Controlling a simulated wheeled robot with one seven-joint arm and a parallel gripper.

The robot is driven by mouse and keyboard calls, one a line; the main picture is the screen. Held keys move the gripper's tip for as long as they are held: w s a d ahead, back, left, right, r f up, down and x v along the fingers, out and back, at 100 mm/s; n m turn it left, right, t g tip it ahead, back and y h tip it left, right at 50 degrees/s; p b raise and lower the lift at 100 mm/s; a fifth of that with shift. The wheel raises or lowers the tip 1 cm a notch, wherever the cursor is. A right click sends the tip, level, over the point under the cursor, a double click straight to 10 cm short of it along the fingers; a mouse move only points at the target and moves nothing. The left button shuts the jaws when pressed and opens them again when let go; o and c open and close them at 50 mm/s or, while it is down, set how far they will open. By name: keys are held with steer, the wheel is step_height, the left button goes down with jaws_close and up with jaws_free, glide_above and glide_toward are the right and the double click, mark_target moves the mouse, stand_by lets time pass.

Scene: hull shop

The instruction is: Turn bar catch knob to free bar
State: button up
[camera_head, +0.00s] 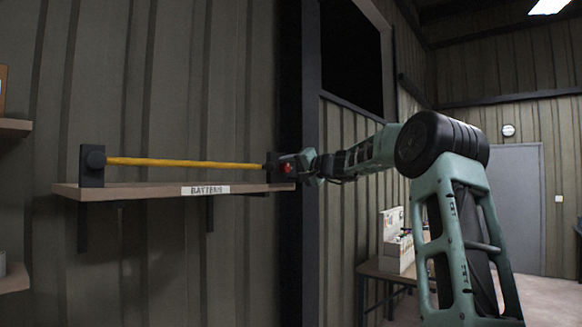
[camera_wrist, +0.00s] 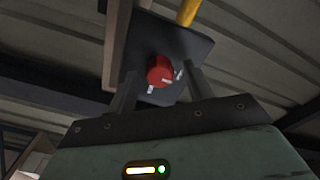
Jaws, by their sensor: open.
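A red catch knob (camera_wrist: 158,71) sits on a dark end plate (camera_wrist: 185,47) in the wrist view. The knob also shows small in the head view (camera_head: 287,168). A yellow bar (camera_head: 185,163) runs level above a shelf, from a dark bracket (camera_head: 92,165) on the left to the plate at the right. My gripper (camera_wrist: 160,84) is open, with its two fingers on either side of the knob. I cannot tell whether the fingers touch it. In the head view my gripper (camera_head: 308,167) is at the right end of the bar.
The bar stands over a wooden shelf (camera_head: 140,191) with a label (camera_head: 206,190) on its front edge. A dark post (camera_head: 297,250) rises beside the shelf's right end. A bench (camera_head: 385,270) and a grey door (camera_head: 517,200) are farther back at the right.

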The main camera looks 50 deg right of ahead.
steer(key=c, duration=1)
steer(key=shift+o, duration=0.2)
steer(key=m+b, duration=0.1)
steer(key=m, duration=0.2)
steer(key=shift+m, duration=0.4)
steer(key=m, duration=0.4)
steer(key=shift+g, duration=0.3)
steer(key=m+y, duration=0.1)
steer(key=m, duration=0.3)
steer(key=shift+r+m+p, duration=0.15)
steer(key=shift+m+p, duration=0.15)
steer(key=shift+d+m+p, duration=0.15)
steer(key=shift+m+p, duration=0.75)
steer(key=shift+m, duration=1.5)
